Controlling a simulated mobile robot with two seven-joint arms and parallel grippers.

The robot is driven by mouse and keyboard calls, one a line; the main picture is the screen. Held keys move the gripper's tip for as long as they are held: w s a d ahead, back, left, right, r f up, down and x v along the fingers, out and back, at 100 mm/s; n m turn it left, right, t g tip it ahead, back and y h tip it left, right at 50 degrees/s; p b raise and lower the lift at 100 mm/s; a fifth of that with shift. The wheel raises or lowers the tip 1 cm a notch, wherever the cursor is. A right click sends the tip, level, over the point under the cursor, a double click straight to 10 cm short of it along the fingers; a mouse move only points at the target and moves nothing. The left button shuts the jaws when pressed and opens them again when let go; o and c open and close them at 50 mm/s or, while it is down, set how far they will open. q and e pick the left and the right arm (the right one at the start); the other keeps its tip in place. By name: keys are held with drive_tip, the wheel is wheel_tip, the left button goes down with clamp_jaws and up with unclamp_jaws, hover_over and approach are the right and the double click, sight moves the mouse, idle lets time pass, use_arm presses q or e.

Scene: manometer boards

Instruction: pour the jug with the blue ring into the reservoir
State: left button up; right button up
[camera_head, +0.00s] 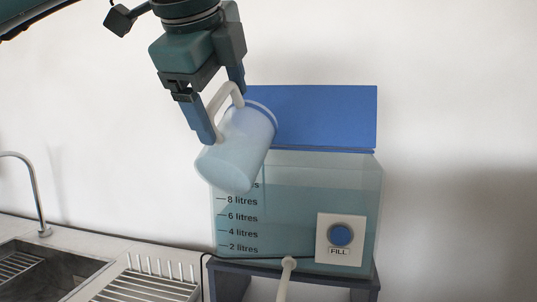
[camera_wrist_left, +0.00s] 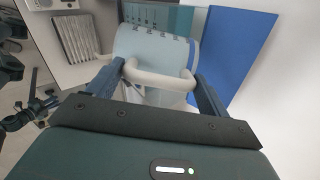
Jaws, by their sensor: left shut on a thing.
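The jug (camera_head: 237,150) is pale and translucent, with a thin blue ring (camera_head: 262,109) near its upper right end. My left gripper (camera_head: 222,106) is shut on its white handle (camera_wrist_left: 160,77). The jug is tilted, with its ringed end up to the right and its other end down to the left. It is held in front of the upper left of the reservoir (camera_head: 290,215), a clear tank with bluish liquid and litre marks. The blue lid (camera_head: 325,118) stands raised; it also shows in the left wrist view (camera_wrist_left: 236,50). No stream shows from the jug.
A white panel with a blue FILL button (camera_head: 340,235) is on the tank's front. A white hose (camera_head: 286,275) comes off below. A sink (camera_head: 40,272), tap (camera_head: 40,205) and ribbed drainer (camera_head: 150,282) lie to the left. The wall to the right is bare.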

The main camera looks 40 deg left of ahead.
sight(234, 82)
use_arm(q)
drive_tip(key=shift+r, duration=0.25)
use_arm(e)
drive_tip(key=shift+s+d, duration=0.1)
drive_tip(key=shift+d, duration=0.05)
use_arm(q)
drive_tip(key=shift+w+r+p, duration=0.1)
drive_tip(key=shift+w+p, duration=0.05)
drive_tip(key=shift+p, duration=0.35)
use_arm(e)
drive_tip(key=shift+d+r, duration=0.15)
drive_tip(key=shift+d, duration=0.05)
use_arm(q)
drive_tip(key=shift+w+a+g+p, duration=0.15)
drive_tip(key=shift+w+g+p, duration=0.05)
drive_tip(key=shift+g+p, duration=0.25)
drive_tip(key=shift+w+p, duration=0.2)
drive_tip(key=shift+p, duration=0.15)
use_arm(e)
drive_tip(key=shift+s+r, duration=0.1)
drive_tip(key=shift+r, duration=0.1)
use_arm(q)
drive_tip(key=shift+w+a+r+g+h+p, duration=0.1)
drive_tip(key=shift+w+g+h+p, duration=0.15)
drive_tip(key=shift+g+p, duration=0.3)
use_arm(e)
drive_tip(key=shift+s+d+g+h, duration=0.2)
drive_tip(key=shift+d+g+h, duration=0.05)
drive_tip(key=shift+g+h, duration=0.05)
